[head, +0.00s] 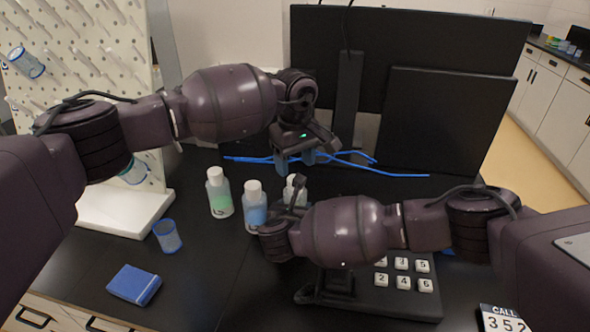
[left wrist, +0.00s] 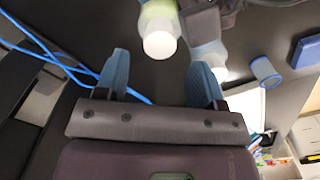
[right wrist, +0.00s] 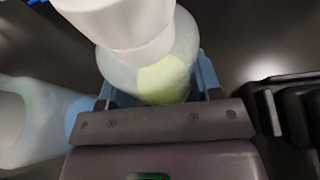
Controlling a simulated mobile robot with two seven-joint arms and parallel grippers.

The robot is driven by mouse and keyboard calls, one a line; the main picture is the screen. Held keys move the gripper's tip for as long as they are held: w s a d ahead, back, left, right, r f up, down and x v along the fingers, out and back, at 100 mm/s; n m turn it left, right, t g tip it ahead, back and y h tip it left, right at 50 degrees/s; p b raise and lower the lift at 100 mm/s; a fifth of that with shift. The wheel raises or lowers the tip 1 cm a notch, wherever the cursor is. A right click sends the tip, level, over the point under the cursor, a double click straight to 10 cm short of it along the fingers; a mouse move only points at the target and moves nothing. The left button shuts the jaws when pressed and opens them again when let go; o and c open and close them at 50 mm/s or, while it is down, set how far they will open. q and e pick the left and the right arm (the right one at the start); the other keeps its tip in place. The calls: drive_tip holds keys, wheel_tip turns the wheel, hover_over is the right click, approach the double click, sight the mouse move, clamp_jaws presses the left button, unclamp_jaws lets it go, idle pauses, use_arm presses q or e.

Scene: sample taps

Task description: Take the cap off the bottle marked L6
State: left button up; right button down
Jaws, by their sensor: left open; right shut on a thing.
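Three white-capped bottles stand on the black bench. One holds green liquid (head: 220,198), one blue liquid (head: 255,212), and the third bottle (head: 290,191) is partly hidden behind my right gripper (head: 285,213). In the right wrist view my right gripper is shut on this bottle with yellow-green liquid (right wrist: 165,80), below its white cap (right wrist: 125,20). My left gripper (head: 295,161) is open and empty, just above and behind that bottle. In the left wrist view the cap (left wrist: 159,43) shows beyond the open fingers. I cannot read an L6 mark on any bottle.
Blue cables (head: 390,172) lie behind the bottles, before dark monitors (head: 440,120). A keypad (head: 395,295) is under my right arm. A blue-rimmed beaker (head: 167,236), a blue box (head: 134,285) and a white pegboard rack (head: 110,212) are at left. The front middle bench is clear.

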use_arm(q)
wheel_tip(320, 180, up, 3)
drive_tip(key=shift+r, duration=0.15)
drive_tip(key=shift+f, duration=3.9)
drive_tip(key=shift+c, duration=0.4)
drive_tip(key=c, duration=0.9)
drive_tip(key=o, duration=1.1)
drive_tip(key=shift+c, duration=0.2)
drive_tip(key=shift+r, duration=0.15)
drive_tip(key=shift+r, duration=2.1)
